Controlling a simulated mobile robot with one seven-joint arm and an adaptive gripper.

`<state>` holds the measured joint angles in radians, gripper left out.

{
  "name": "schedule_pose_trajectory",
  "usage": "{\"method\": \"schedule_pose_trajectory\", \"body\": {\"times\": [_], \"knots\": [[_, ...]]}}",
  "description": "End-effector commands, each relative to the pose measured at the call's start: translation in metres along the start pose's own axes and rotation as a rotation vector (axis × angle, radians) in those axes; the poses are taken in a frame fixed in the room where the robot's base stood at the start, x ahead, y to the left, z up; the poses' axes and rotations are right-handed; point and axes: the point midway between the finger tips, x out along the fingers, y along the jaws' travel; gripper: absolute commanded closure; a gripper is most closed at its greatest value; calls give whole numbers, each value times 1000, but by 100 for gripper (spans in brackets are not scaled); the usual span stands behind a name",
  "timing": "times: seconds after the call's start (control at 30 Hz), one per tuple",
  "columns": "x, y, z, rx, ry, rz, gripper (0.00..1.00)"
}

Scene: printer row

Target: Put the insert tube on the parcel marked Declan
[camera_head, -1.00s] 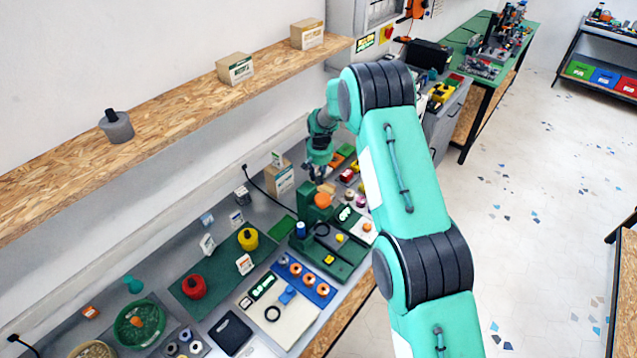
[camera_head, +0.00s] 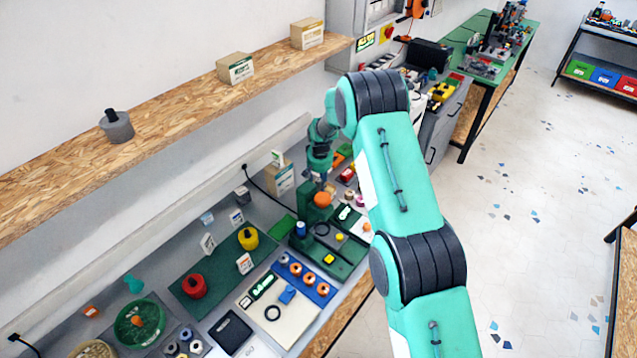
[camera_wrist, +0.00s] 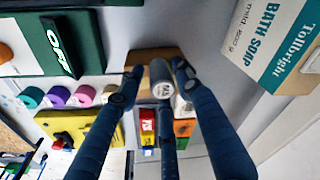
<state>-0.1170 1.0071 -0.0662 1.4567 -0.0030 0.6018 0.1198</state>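My gripper (camera_head: 319,174) is over the bench beside a box, with its fingers pointing down. In the wrist view my gripper (camera_wrist: 156,73) has its fingers apart, with a small grey cylinder (camera_wrist: 161,82) between the tips. The cylinder has a pale end with dark lettering and may be the insert tube. Gaps seem to show on both sides of it, so I see no clear grip. Two cardboard parcels, a nearer one (camera_head: 235,68) and a farther one (camera_head: 307,34), stand on the shelf. Their labels are too small to read, so I cannot tell which is marked Declan.
A bath soap box (camera_wrist: 275,40) stands close at the right in the wrist view. A green printer-like unit (camera_wrist: 60,45) is at the left. The wooden shelf (camera_head: 180,112) runs above the bench and carries a grey pot (camera_head: 117,127). Shelf space between pot and parcels is clear.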

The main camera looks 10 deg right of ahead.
Motion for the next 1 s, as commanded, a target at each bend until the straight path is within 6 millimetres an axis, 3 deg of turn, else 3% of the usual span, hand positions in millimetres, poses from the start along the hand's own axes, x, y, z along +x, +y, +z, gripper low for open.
{"method": "schedule_pose_trajectory", "body": {"times": [0.57, 1.0], "knots": [[-8, 0, -1, 0, 1, 0, 57], [-57, 0, -1, 0, 3, 0, 57]]}}
